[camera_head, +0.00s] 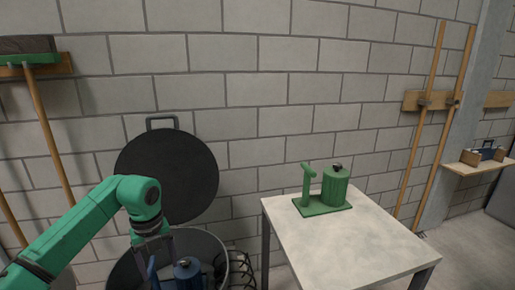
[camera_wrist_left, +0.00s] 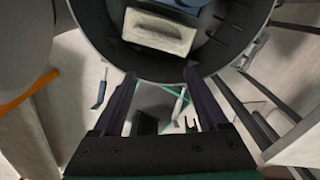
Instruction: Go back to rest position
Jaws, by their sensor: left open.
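My left gripper (camera_head: 160,268) hangs at the open dark bin (camera_head: 215,240), its arm coming in from the left. In the left wrist view, its two fingers (camera_wrist_left: 160,78) are apart with nothing held between them, and the bin's rim (camera_wrist_left: 165,78) lies just beyond the tips. A blue object with a dark knob (camera_head: 187,269) shows at the bin, right of the gripper. In the left wrist view a pale block (camera_wrist_left: 160,32) lies inside the bin, with part of a blue item above it. The frame edge cuts off the bin's lower part. My right gripper is not in view.
The bin's round black lid (camera_head: 168,180) stands open against the block wall. A pale table (camera_head: 345,245) to the right carries a green stand with a canister (camera_head: 335,187). A small shelf (camera_head: 480,167) is farther right.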

